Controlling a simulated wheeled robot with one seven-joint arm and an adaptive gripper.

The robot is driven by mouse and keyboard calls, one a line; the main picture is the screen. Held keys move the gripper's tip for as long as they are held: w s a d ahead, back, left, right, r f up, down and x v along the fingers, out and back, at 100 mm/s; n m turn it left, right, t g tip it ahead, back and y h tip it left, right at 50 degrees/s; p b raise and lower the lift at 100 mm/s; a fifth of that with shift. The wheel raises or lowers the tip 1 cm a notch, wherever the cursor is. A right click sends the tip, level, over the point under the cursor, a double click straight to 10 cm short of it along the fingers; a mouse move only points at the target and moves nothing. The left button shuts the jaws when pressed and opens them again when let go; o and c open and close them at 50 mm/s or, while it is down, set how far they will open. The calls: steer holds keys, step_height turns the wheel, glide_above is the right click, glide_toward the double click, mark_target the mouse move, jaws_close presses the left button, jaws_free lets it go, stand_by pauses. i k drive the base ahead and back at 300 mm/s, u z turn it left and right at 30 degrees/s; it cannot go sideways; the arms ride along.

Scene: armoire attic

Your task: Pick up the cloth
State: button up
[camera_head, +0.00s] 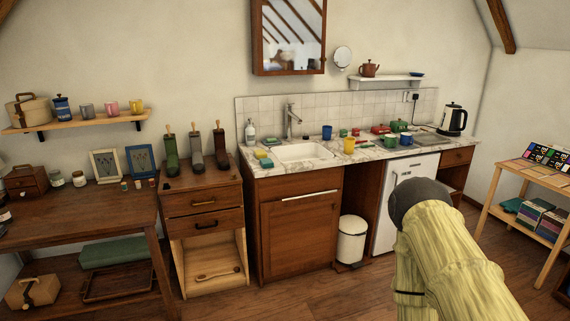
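I cannot pick out the cloth with certainty. A small flat green piece (267,163) lies on the counter left of the sink and could be a folded cloth or a sponge. A small yellow piece (260,154) lies just behind it; it is also too small to tell. My arm shows at the lower right, with a dark rounded joint and yellow-green links, in front of the white fridge. My gripper's fingers are not in view, well apart from these pieces as far as I can see.
The marble counter (375,151) holds a sink (302,152), tap, soap bottle (250,131), several cups and a kettle (452,119). A white bin (351,239) stands below. Boots stand on a cabinet (205,201) beside the wooden table (75,213). Wooden floor (315,292) is clear in front.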

mark_target(266, 162)
steer(key=u, duration=0.15)
steer(key=i, duration=1.7)
steer(key=u, duration=0.25)
